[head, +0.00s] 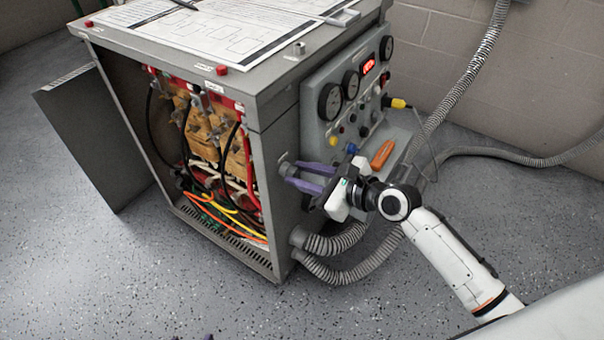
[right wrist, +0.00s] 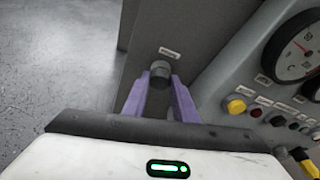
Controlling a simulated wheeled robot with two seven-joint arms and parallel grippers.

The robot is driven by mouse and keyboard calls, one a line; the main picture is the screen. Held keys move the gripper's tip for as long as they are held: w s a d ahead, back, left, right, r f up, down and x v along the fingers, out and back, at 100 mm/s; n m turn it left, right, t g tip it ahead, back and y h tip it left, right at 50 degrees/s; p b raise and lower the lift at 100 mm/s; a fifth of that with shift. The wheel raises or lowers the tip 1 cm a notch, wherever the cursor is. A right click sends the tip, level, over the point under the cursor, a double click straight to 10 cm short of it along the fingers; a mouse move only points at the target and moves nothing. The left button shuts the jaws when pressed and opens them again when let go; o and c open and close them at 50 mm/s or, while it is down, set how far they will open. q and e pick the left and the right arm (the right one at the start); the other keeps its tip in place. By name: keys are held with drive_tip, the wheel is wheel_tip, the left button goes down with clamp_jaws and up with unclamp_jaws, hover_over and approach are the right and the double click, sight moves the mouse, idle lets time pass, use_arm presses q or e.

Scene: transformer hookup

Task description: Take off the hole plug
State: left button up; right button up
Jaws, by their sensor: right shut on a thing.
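The hole plug (right wrist: 160,69) is a dark round knob on the grey side wall of the cabinet, under a small white label in the right wrist view. My right gripper (right wrist: 161,84) has its two purple fingers on either side of the plug and is shut on it. In the head view my right gripper (head: 287,176) reaches the cabinet's near side wall from the right, and its fingers mostly hide the plug. Whether the plug is still seated in its hole I cannot tell. Only tiny purple bits, perhaps my left gripper's tips, show at the head view's bottom edge.
The cabinet (head: 287,204) has an open front with cables inside and its door (head: 92,135) swung left. A gauge panel (head: 325,78) with knobs and an orange-handled tool (head: 382,154) are close to my right gripper. Grey conduits (head: 345,272) curve below. Papers lie on top.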

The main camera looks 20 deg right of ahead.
clamp_jaws()
drive_tip(key=shift+s+d, duration=0.1)
drive_tip(key=shift+s, duration=0.05)
drive_tip(key=shift+s+d, duration=0.2)
drive_tip(key=shift+s, duration=0.05)
drive_tip(key=shift+s+d+p, duration=0.5)
drive_tip(key=shift+s+d, duration=0.05)
drive_tip(key=shift+s, duration=0.15)
drive_tip(key=s+d, duration=0.1)
drive_tip(key=s, duration=0.1)
drive_tip(key=s+d, duration=0.1)
drive_tip(key=d, duration=0.1)
drive_tip(key=shift+s+p, duration=0.35)
drive_tip(key=shift+s, duration=0.05)
drive_tip(key=shift+r, duration=0.1)
